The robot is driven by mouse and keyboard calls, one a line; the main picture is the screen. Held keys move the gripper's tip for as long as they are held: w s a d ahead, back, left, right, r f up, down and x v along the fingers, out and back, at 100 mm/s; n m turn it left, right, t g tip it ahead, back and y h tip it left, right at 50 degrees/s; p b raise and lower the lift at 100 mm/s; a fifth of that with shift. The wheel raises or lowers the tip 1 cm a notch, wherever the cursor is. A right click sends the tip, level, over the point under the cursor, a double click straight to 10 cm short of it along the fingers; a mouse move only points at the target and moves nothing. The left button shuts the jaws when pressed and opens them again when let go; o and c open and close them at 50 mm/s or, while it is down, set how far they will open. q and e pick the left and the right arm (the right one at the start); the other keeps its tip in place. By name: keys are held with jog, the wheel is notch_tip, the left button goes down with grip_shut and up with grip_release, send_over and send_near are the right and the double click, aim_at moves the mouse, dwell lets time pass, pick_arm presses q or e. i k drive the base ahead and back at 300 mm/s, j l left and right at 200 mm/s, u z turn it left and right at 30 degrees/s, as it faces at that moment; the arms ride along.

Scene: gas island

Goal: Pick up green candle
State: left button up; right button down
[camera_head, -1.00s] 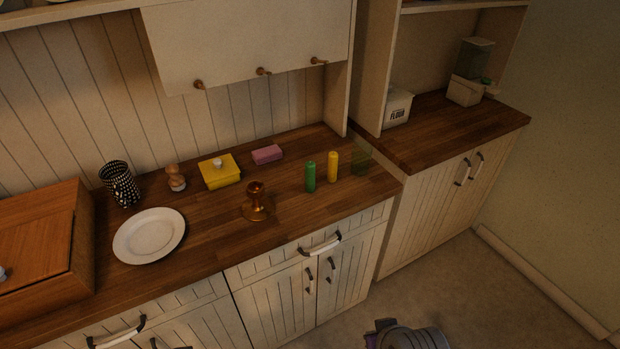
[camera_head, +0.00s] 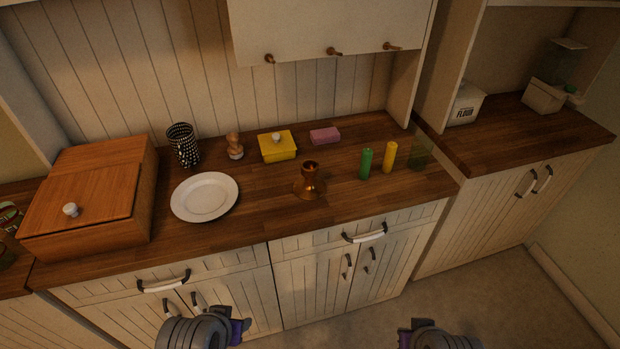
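The green candle (camera_head: 366,163) stands upright on the wooden counter (camera_head: 260,210). A yellow candle (camera_head: 389,157) stands close to its right, and an amber candle holder (camera_head: 309,182) is to its left. My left arm shows at the bottom left of centre, below the counter's front edge. My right arm shows at the bottom right of centre, also below the counter. Both are well short of the green candle. The fingers of both grippers are not visible.
A white plate (camera_head: 204,197), wooden box (camera_head: 90,195), patterned cup (camera_head: 184,146), yellow butter dish (camera_head: 277,147) and pink sponge (camera_head: 325,135) are on the counter. A dark green translucent glass (camera_head: 420,154) is right of the candles. The hanging cabinet (camera_head: 330,28) is above the back.

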aim_at(367, 153)
jog(key=i+l, duration=0.1)
jog(key=l, duration=0.25)
jog(key=i+l, duration=0.15)
jog(key=l, duration=0.2)
jog(key=i+l, duration=0.1)
jog(key=l, duration=0.3)
jog(key=i+l, duration=0.1)
jog(key=l, duration=0.25)
jog(key=l+u, duration=0.15)
jog(key=u, duration=0.2)
jog(key=i+l+u, duration=0.1)
jog(key=l+u, duration=0.25)
jog(key=u, duration=0.35)
